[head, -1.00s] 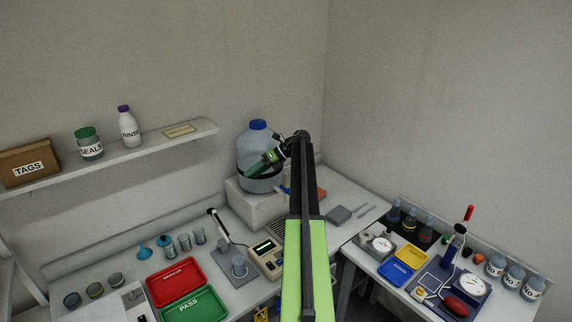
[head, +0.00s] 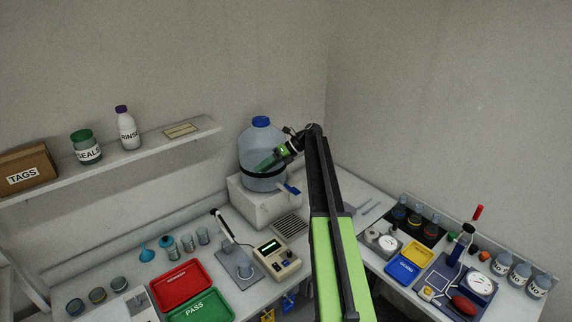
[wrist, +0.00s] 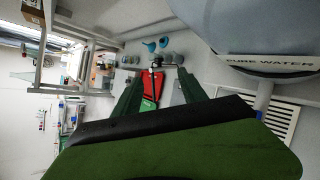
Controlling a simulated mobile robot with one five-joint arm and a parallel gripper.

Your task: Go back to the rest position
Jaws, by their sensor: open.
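My gripper (head: 264,164) is open in front of the large water jug (head: 262,141), and its fingers overlap the jug in the head view. I cannot tell from this view whether they touch it. In the wrist view my gripper (wrist: 160,88) has its two dark fingers spread, with nothing between them. The jug (wrist: 260,38), labelled PURE WATER, looms close at the upper right there. My arm reaches up from the lower middle of the head view and bends at the top toward the jug.
The jug stands on a white block (head: 262,205) on the bench. A meter (head: 277,258), a red tray (head: 181,286), a green PASS tray (head: 201,309) and several beakers stand left of my arm. A shelf (head: 160,143) runs along the wall. A crowded side bench lies right.

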